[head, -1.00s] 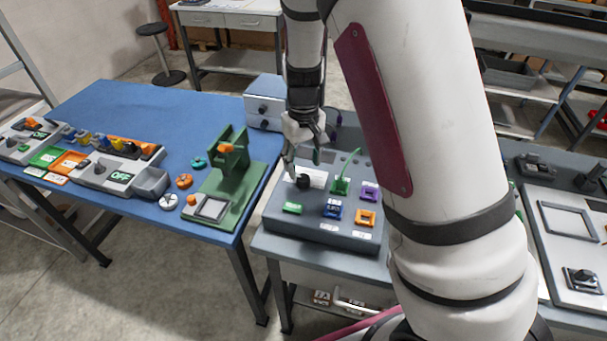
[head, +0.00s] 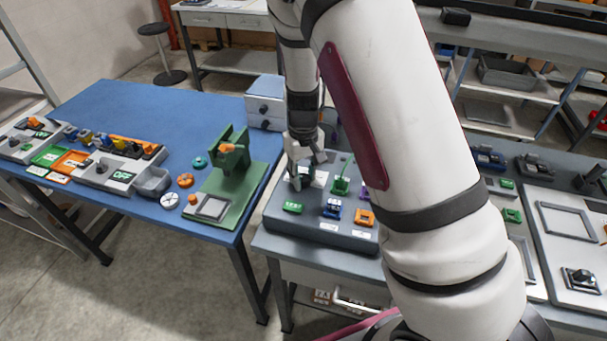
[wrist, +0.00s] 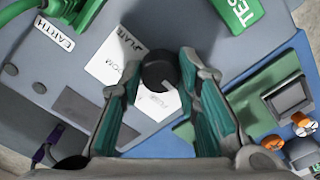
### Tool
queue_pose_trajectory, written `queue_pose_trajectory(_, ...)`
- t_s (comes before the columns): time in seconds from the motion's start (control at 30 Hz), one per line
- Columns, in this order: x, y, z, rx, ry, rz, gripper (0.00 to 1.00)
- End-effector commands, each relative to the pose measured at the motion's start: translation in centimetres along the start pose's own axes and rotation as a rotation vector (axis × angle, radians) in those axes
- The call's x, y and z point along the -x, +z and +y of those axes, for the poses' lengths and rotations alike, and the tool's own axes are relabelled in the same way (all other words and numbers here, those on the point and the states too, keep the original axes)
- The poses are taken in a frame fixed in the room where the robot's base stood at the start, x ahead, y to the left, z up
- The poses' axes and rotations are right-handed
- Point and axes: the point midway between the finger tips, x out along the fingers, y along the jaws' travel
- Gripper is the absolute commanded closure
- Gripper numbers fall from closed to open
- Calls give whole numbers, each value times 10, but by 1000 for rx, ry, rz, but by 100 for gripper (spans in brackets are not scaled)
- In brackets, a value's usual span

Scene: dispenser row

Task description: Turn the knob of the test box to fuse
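The grey test box (head: 285,222) stands on the near end of the right bench in the head view. Its black knob (wrist: 158,72) shows in the wrist view, with a short pale mark at its lower edge. A white label (wrist: 152,100) reading fuse, upside down, lies below it, and another white label (wrist: 118,58) lies to its left. My gripper (head: 302,178) is over the box, and in the wrist view its fingers (wrist: 160,66) are spread on either side of the knob. A gap shows on the left; contact on the right cannot be told. In the head view the gripper hides the knob.
The box carries a green block (head: 293,207), a blue one (head: 332,208), an orange one (head: 365,217) and a green plug with a lead (head: 341,186). A green fixture (head: 228,165) stands on the blue table to the left. Panels with frames stand to the right.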

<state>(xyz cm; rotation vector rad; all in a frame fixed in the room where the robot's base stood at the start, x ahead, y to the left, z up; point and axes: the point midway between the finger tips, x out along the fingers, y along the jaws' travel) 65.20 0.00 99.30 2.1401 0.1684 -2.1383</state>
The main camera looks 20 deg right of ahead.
Motion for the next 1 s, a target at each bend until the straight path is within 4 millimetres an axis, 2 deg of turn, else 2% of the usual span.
queue_pose_trajectory(0.37, 0, 0, 0, -77, -1, -1, 98)
queue_pose_trajectory(1.0, 1, 0, -1, -576, -1, 0, 98)
